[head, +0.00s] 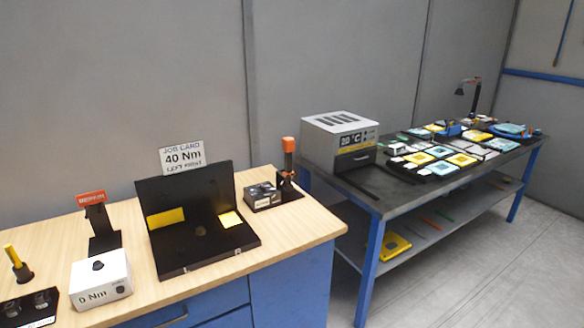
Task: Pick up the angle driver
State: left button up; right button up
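No tool is labelled as the angle driver, and I cannot tell for sure which one it is. A dark upright tool with an orange top (288,146) stands in a black holder at the right back of the wooden bench (317,222). A yellow-handled tool (13,256) stands upright in a dark holder at the far left, partly cut off by the picture's edge. Neither of my grippers shows in the head view.
On the bench are a white "0 Nm" box (101,277), a black stand with a red plate (91,198), an open black case (200,254), a small grey box (262,196) and a "40 Nm" job card (181,157). A dark table (388,200) with a grey oven-like box (340,140) stands right.

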aim_at(287, 144)
jog(key=i+l, duration=0.15)
jog(key=l, duration=0.25)
jog(key=i+l, duration=0.15)
jog(key=l, duration=0.2)
jog(key=i+l, duration=0.2)
jog(key=l, duration=0.2)
jog(key=i+l, duration=0.15)
jog(key=l, duration=0.2)
